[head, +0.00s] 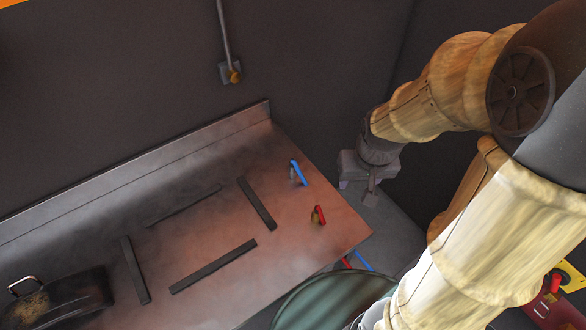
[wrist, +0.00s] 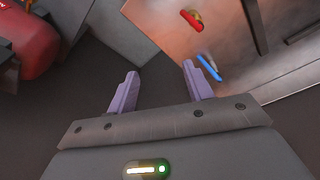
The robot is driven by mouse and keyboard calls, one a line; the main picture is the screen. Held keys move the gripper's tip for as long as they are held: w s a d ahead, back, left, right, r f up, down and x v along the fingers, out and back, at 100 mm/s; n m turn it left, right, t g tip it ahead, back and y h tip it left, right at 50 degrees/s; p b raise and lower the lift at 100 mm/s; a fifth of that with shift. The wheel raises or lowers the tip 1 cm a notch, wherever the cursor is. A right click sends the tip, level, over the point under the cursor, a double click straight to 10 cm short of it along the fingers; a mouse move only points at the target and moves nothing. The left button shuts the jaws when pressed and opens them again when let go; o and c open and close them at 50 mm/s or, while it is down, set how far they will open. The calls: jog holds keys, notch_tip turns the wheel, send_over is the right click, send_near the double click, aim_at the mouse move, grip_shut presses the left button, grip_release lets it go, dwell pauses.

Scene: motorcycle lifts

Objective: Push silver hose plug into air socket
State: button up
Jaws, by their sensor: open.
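A small silver piece (head: 291,174), likely the silver hose plug, shows beside a blue bar-like part (head: 299,172) near the right end of the metal bench. The blue part also shows in the wrist view (wrist: 209,68), where the silver piece is hard to make out. A brass fitting (head: 234,75) on a grey plate at the lower end of a wall pipe looks like the air socket. My gripper (head: 357,194) is open and empty, to the right of the bench end. In the wrist view its two fingers (wrist: 160,69) stand apart with nothing between them.
A red part with a brass piece (head: 318,215) stands on the bench (head: 325,245) near the blue one. Dark bars (head: 213,266) form a frame there. A black case (head: 60,302) is at lower left. A red tank (wrist: 30,45) shows at upper left of the wrist view.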

jog(key=w+a+r+n+g+p, duration=0.1)
jog(key=w+a+n+p, duration=0.15)
jog(key=w+a, duration=0.5)
jog(key=n+g, duration=0.1)
jog(key=n, duration=0.3)
send_over(293, 162)
jog(key=shift+f+m+p, duration=0.2)
jog(key=shift+m+p, duration=0.05)
jog(key=shift+p, duration=0.1)
notch_tip(293, 162, down, 12)
jog(key=p, duration=0.3)
jog(key=shift+f, duration=0.15)
